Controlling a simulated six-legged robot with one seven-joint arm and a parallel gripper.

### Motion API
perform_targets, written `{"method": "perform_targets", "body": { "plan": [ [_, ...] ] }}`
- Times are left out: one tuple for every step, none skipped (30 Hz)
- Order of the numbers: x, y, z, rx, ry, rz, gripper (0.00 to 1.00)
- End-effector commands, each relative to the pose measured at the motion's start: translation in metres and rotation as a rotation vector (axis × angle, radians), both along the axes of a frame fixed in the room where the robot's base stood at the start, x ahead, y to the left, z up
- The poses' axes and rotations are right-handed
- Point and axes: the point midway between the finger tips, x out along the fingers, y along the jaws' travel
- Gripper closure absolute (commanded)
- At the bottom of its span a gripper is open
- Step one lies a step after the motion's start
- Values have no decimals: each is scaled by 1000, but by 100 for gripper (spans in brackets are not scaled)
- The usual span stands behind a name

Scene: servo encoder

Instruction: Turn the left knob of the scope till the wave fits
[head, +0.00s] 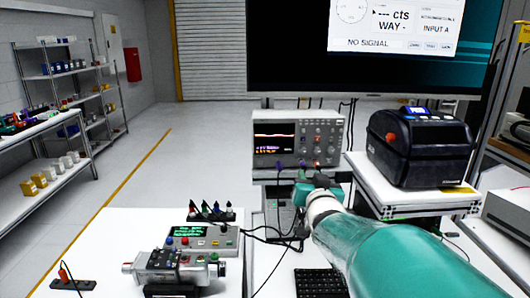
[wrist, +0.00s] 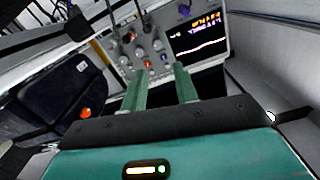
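The scope (head: 325,128) stands on a stand behind the bench, its front facing me. Its screen (head: 274,142) shows a pale wavy trace with yellow and purple marks below it. Several small knobs sit right of and below the screen. In the wrist view the scope (wrist: 221,18) appears turned over, with the screen (wrist: 198,37) at right and grey knobs (wrist: 140,52) at left. I cannot tell which is the left knob. My gripper (wrist: 160,70) is open and empty, its green fingers apart and pointing at the scope's front. In the head view my gripper (head: 316,186) is just below the scope.
A black label printer (head: 420,148) stands on a white stand right of the scope. A bench instrument (head: 202,238), a metal device (head: 172,268), a keyboard (head: 319,283) and cables lie on the near bench. A large monitor (head: 290,50) hangs behind, reading "NO SIGNAL".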

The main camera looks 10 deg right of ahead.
Motion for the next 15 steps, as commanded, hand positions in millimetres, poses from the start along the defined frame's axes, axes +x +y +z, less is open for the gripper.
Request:
{"method": "perform_targets", "body": {
  "plan": [
    [1, -3, 1, 4, -15, -2, 70],
    [2, -3, 2, 5, -20, -2, 70],
    [3, -2, 2, 6, -24, 0, 70],
    [4, -2, 2, 7, -25, 0, 70],
    [6, -1, 2, 7, -25, 0, 70],
    [8, 0, 2, 6, -25, 1, 70],
    [10, 0, 2, 7, -25, 0, 70],
    [13, 0, 2, 8, -26, 0, 70],
    [18, 0, 2, 7, -25, 2, 70],
    [22, -1, 2, 8, -25, 1, 70],
    [26, -2, 2, 9, -25, 0, 70],
    [32, -3, 2, 10, -25, 0, 70],
    [36, -3, 2, 9, -25, 2, 70],
    [41, -4, 2, 9, -25, 2, 70],
    [47, -5, 2, 9, -25, 1, 70]
  ]
}}
